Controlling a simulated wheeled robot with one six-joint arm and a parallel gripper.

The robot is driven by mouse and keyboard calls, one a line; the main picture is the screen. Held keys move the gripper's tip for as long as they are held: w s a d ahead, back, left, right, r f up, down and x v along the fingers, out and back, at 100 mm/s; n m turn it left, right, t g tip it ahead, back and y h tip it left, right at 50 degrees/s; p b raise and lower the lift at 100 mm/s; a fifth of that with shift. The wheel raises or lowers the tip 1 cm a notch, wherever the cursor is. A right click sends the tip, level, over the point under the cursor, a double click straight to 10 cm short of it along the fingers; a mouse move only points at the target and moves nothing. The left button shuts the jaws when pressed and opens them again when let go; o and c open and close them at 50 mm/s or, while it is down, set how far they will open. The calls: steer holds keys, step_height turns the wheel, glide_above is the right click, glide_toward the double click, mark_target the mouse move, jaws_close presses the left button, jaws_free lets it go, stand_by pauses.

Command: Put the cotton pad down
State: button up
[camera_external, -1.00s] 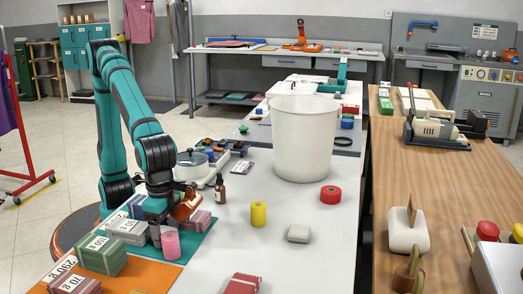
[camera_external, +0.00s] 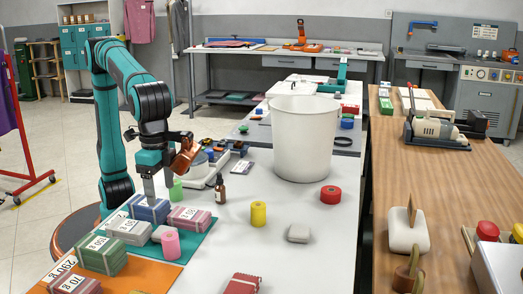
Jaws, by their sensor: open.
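A small pale grey pad (camera_external: 160,232), which looks like the cotton pad, lies on the teal mat (camera_external: 196,241) beside the pink roll (camera_external: 170,244). A similar pale grey block (camera_external: 298,233) lies alone on the white table; I cannot tell from its look whether it is also cotton. My gripper (camera_external: 152,197) is open and points down over the blue banded bundle (camera_external: 150,210), above and behind the pale pad and apart from it. The gap between its fingers is hard to make out.
A green roll (camera_external: 177,191) and dropper bottle (camera_external: 220,190) stand behind. The white bin (camera_external: 304,140) stands farther back. The table's middle front is mostly clear.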

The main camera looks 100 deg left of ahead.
steer(key=shift+a, duration=0.1)
steer(key=s+a+r+t+h, duration=0.2)
steer(key=a+r+t, duration=0.3)
steer(key=a, duration=0.9)
steer(key=s+a+r+t+h, duration=0.1)
steer(key=a+r+t, duration=0.2)
steer(key=a+r, duration=0.7)
steer(key=s+a+t+y, duration=0.2)
steer(key=s+a+t, duration=0.7)
steer(key=s+a, duration=0.7)
steer(key=a, duration=0.3)
steer(key=shift+a+r+y, duration=0.3)
steer(key=shift+a+r, duration=0.1)
steer(key=shift+s+a, duration=0.2)
steer(key=shift+s, duration=0.1)
steer(key=shift+c, duration=1)
